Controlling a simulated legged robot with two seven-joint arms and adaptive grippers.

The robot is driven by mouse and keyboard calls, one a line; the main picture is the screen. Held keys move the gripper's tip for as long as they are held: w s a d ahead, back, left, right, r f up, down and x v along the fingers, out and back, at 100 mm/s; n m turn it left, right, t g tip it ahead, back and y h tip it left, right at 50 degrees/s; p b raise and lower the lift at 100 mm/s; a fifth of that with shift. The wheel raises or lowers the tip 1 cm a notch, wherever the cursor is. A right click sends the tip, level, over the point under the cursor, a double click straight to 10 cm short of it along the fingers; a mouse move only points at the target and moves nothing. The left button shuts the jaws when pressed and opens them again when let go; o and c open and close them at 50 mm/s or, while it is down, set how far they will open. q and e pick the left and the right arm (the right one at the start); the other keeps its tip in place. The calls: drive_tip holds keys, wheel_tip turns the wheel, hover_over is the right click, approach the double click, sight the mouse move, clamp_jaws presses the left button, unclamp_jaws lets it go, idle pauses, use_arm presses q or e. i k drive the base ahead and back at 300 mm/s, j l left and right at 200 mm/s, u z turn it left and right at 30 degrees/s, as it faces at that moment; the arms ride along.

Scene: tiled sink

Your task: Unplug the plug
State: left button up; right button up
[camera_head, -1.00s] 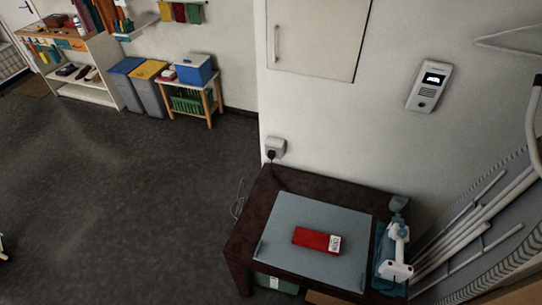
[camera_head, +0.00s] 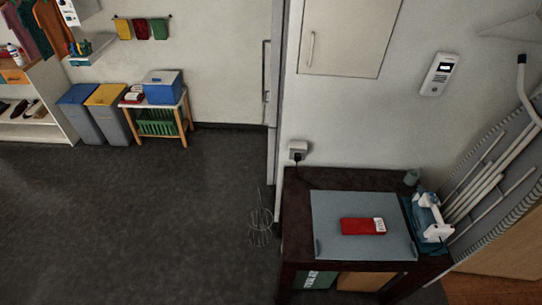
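A small black plug (camera_head: 298,156) sits in a white wall socket (camera_head: 298,147) low on the wall, just above the back left corner of a dark table. A dark cord runs from the plug down to the table's back edge. A white and teal iron (camera_head: 429,217) stands at the table's right end. Whether the cord reaches the iron is hard to tell. Neither of my grippers shows in the head view.
The dark table (camera_head: 299,205) carries a grey mat (camera_head: 335,206) with a red box (camera_head: 363,226). A folded drying rack (camera_head: 490,175) leans at the right. Bins (camera_head: 107,110) and a small wooden stand (camera_head: 183,118) are at the left wall. The floor (camera_head: 150,220) left of the table is clear except for thin wire (camera_head: 260,228).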

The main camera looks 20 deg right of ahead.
sight(297, 156)
drive_tip(key=i+j, duration=0.3)
drive_tip(key=i, duration=0.15)
drive_tip(key=i+j, duration=0.35)
drive_tip(key=i, duration=0.1)
